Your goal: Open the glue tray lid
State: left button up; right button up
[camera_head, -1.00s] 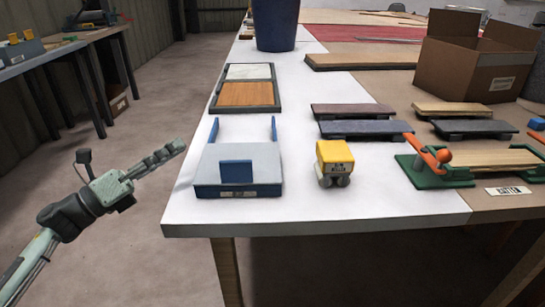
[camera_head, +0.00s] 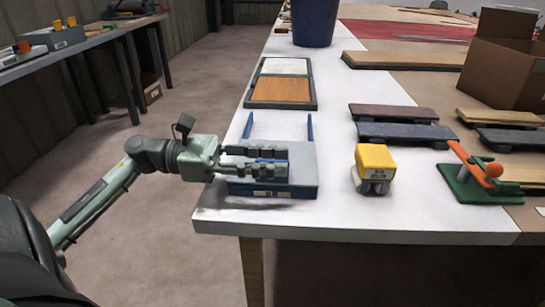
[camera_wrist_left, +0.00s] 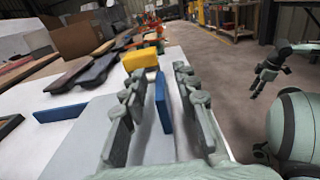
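The glue tray is a blue box with a grey lid (camera_head: 303,158) at the front left corner of the white table in the head view. The lid looks closed. A blue upright handle tab (camera_wrist_left: 163,102) stands on the lid. My left gripper (camera_head: 284,162) comes in from the left, level over the lid. Its fingers are open, one on each side of the tab, with gaps visible in the left wrist view (camera_wrist_left: 158,98). In the head view the fingers partly hide the tab. My right gripper (camera_wrist_left: 270,72) shows small in the left wrist view, fingers apart and empty, away from the tray.
A yellow block-like tool (camera_head: 374,165) stands right of the tray. A green clamp fixture (camera_head: 478,185) is further right. Dark padded boards (camera_head: 405,132) lie behind. A framed wood panel (camera_head: 282,89) lies behind the tray, near a blue bin (camera_head: 313,22).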

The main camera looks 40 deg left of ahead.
pick_arm(q)
jog(key=shift+w+d, duration=0.1)
jog(key=shift+d, duration=0.05)
pick_arm(e)
jog(key=shift+w+f, duration=0.1)
jog(key=shift+f, duration=0.05)
pick_arm(q)
jog(key=shift+c, duration=0.6)
pick_arm(e)
jog(key=shift+w, duration=0.1)
pick_arm(q)
grip_shut()
pick_arm(e)
jog(key=shift+w+a, duration=0.1)
